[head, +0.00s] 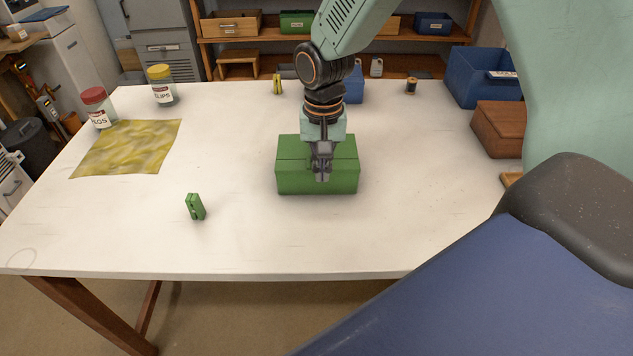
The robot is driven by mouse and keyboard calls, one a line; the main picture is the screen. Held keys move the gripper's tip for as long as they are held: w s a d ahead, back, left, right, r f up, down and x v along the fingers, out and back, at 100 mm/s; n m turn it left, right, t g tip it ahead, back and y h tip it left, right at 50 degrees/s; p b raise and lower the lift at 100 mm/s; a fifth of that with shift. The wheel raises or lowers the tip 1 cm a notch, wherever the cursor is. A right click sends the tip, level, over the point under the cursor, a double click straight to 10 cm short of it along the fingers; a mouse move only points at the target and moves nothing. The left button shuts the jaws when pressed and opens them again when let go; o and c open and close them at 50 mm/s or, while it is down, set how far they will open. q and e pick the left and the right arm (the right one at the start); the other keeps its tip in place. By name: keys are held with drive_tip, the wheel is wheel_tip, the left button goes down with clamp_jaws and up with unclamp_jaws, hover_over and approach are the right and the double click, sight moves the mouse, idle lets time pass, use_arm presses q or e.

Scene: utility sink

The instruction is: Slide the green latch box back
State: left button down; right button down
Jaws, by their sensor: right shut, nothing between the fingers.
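The green latch box (290,178) sits on the white table (240,240), a little right of the middle, with its lid down. My right gripper (322,177) points down in front of the box's front face in the head view. It is shut and empty. It hides part of the box's top and front, and I cannot tell whether the fingers touch the box. My left gripper does not show.
A small green clip (195,207) stands at the front left. A yellow cloth (128,147), a red-lidded jar (98,107) and a yellow-lidded jar (161,86) are at the left. A brown box (498,130) and blue bin (480,80) stand at the right.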

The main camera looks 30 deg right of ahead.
sight(320, 200)
drive_tip(key=f, duration=0.9)
drive_tip(key=shift+s+f+b, duration=0.2)
drive_tip(key=shift+s+b, duration=0.05)
drive_tip(key=shift+b, duration=0.05)
drive_tip(key=shift+w+d+f, duration=0.15)
drive_tip(key=shift+w+d, duration=0.05)
drive_tip(key=shift+w, duration=0.45)
drive_tip(key=shift+w+d+f, duration=0.15)
drive_tip(key=shift+w+d, duration=0.05)
drive_tip(key=shift+w, duration=0.4)
drive_tip(key=shift+w+d, duration=0.35)
drive_tip(key=shift+w, duration=0.1)
drive_tip(key=shift+w+d, duration=0.1)
drive_tip(key=shift+d, duration=0.15)
drive_tip(key=shift+w+a, duration=0.1)
drive_tip(key=shift+a, duration=0.05)
